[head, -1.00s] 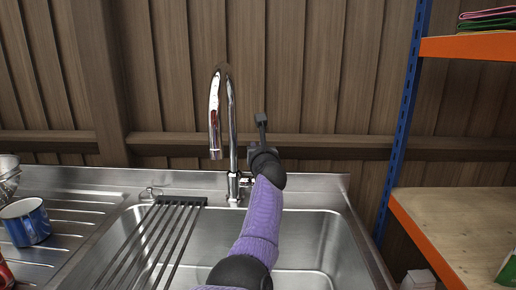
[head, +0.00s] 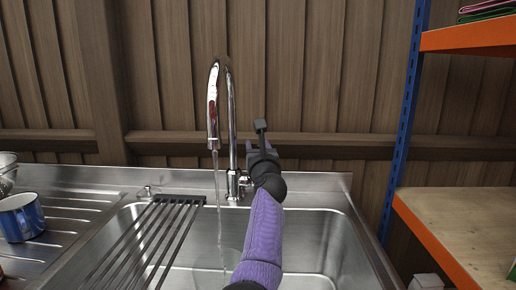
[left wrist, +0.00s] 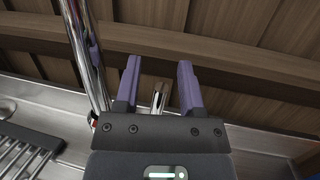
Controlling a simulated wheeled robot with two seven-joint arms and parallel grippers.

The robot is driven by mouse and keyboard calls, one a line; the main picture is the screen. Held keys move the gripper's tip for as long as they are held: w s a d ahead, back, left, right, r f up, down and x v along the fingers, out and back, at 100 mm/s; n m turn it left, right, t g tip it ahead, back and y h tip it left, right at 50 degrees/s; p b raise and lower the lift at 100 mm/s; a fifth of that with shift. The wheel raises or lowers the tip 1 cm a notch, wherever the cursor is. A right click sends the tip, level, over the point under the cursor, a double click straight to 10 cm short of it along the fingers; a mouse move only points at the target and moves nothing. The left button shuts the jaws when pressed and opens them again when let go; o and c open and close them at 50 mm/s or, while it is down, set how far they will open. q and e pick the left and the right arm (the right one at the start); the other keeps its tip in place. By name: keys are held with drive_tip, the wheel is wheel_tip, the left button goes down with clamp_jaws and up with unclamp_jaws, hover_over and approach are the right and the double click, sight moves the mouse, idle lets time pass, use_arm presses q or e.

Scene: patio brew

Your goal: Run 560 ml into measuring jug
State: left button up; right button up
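The chrome tap (head: 231,110) stands at the back of the sink, and a thin stream of water (head: 218,190) falls from its spout into the basin. My left gripper (head: 262,147) is just right of the tap body, at the lever side. In the left wrist view its two purple fingers (left wrist: 158,68) are apart, with the short chrome lever (left wrist: 159,97) showing between them and gaps on both sides. The measuring jug cannot be made out clearly; a faint curved outline shows low in the basin under the stream. My right gripper is not in view.
A dark slatted rack (head: 160,235) lies across the left part of the sink (head: 315,250). A blue mug (head: 20,217) stands on the drainer at left. An orange-edged shelf unit (head: 440,235) with a blue post is at right.

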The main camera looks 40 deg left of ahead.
use_arm(q)
drive_tip(key=shift+r, duration=0.1)
wheel_tip(320, 180, up, 9)
drive_tip(key=p, duration=0.5)
drive_tip(key=shift+r+p, duration=0.15)
drive_tip(key=shift+p, duration=0.2)
drive_tip(key=shift+r, duration=0.3)
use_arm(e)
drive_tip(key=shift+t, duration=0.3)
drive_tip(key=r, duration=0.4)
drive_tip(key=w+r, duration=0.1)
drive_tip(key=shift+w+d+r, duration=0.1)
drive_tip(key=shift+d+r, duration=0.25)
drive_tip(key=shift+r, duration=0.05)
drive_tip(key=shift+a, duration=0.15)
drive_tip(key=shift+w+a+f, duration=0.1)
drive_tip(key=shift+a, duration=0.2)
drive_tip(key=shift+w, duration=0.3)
